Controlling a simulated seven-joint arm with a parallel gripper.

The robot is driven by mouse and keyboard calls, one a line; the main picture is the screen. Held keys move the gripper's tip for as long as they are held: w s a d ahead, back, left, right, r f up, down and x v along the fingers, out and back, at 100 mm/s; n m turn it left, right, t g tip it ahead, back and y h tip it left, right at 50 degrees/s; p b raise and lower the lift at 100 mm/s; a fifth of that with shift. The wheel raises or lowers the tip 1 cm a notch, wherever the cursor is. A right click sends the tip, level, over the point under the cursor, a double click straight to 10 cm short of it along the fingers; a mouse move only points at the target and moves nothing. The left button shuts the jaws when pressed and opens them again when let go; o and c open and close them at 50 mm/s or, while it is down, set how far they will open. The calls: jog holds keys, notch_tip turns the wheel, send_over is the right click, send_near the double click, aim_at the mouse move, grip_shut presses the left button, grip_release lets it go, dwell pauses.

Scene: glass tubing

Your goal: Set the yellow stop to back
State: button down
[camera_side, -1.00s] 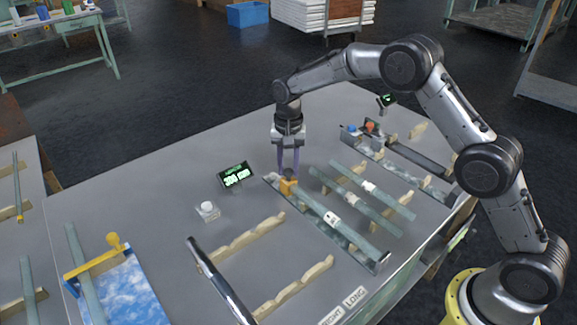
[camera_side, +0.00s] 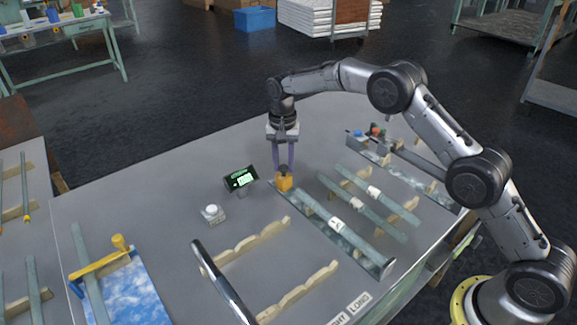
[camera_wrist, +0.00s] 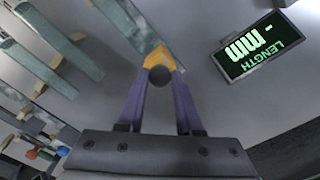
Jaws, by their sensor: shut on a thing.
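The yellow stop (camera_side: 284,183) is a small orange-yellow block with a dark knob on top. It sits at the far end of the rail (camera_side: 352,243), which carries a glass tube with a white label. My gripper (camera_side: 284,170) points down and its purple fingers are shut on the stop at its knob. In the wrist view the stop (camera_wrist: 157,62) shows between the fingertips, with the dark round knob towards me. The fingers hide part of the stop, so I cannot tell if its base touches the rail.
A small display (camera_side: 240,178) stands left of the stop; in the wrist view the display (camera_wrist: 258,46) reads "LENGTH" and "- mm". A white-capped block (camera_side: 212,213) is near it. Wooden racks (camera_side: 250,245) lie in front. Tubes on racks (camera_side: 362,205) lie to the right.

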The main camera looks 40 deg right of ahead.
aim_at(283, 165)
jog(key=shift+w+r, duration=0.1)
jog(key=shift+w, duration=0.25)
jog(key=c, duration=0.8)
grip_release()
jog(key=shift+o, duration=1.1)
jog(key=shift+s, duration=0.1)
notch_tip(283, 165, up, 14)
